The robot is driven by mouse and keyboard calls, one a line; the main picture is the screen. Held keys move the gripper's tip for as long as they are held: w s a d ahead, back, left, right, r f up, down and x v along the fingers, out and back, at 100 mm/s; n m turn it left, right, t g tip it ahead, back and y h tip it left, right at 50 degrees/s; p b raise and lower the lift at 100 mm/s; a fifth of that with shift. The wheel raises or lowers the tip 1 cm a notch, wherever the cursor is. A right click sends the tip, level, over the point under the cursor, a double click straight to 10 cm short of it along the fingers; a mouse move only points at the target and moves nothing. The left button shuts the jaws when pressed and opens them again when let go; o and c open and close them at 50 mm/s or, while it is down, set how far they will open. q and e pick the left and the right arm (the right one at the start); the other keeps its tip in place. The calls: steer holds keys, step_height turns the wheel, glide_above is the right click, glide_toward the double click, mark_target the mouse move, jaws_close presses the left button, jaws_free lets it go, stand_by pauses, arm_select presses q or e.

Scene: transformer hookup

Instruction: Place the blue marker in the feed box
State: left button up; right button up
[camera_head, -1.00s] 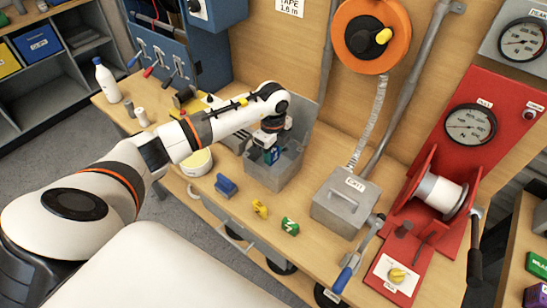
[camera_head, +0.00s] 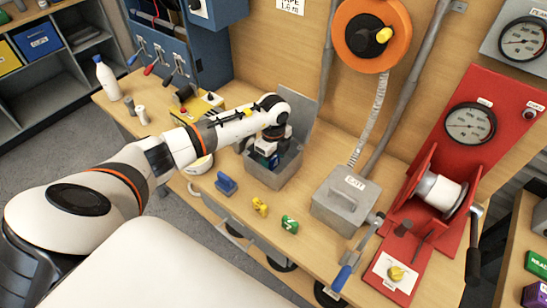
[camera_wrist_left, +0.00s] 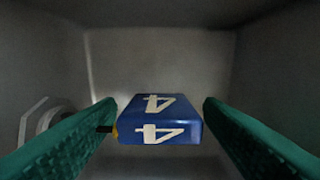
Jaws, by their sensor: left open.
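The blue marker (camera_wrist_left: 160,118), a block with a white 4 on two faces, lies between the two green fingers of my left gripper (camera_wrist_left: 160,128) in the left wrist view. The fingers are open, with narrow gaps at the marker's sides. Grey walls surround them. In the head view my left gripper (camera_head: 268,156) reaches down into an open grey box (camera_head: 284,175) with its lid raised, seemingly the feed box. The arm and gripper partly hide its inside, and whether the marker rests on the floor is hard to tell. My right gripper is out of view.
A closed grey box labelled EXIT (camera_head: 347,203) stands to the right. A yellow marker (camera_head: 260,207), a green marker (camera_head: 289,225) and a blue object (camera_head: 226,185) sit near the bench's front edge. A red winch panel (camera_head: 440,190) is further right.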

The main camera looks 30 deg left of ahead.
arm_select(q)
steer(key=shift+r, duration=0.15)
step_height(320, 180, up, 12)
steer(key=b, duration=0.2)
stand_by(0.6)
